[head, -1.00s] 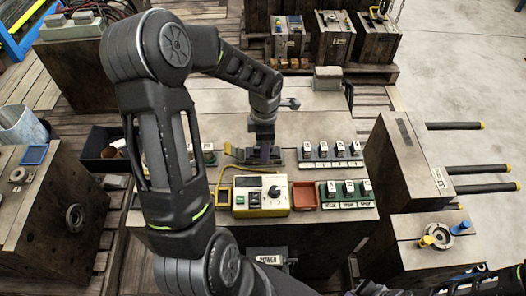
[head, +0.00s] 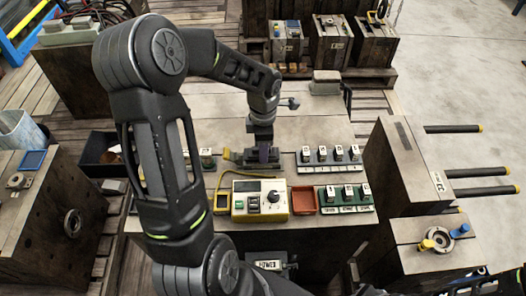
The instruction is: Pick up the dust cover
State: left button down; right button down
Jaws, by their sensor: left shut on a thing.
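My left gripper (head: 262,157) points down over the rear middle of the central bench, behind the yellow control box (head: 262,199). It is shut on a small dark grey thing (head: 246,157), which I take to be the dust cover. The fingers hide much of this thing, so its full shape is unclear. It looks low, at or just above the bench top; I cannot tell whether it touches. My right gripper is not in view; only dark parts of my right arm show at the bottom right.
A grey brick (head: 325,83) lies at the back. Bare bench top (head: 220,100) lies behind my gripper.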

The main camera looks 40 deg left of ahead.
pick_arm(q)
notch_tip(320, 180, up, 8)
jog(key=shift+r+b, duration=0.25)
jog(key=shift+b, duration=0.1)
dwell(0.4)
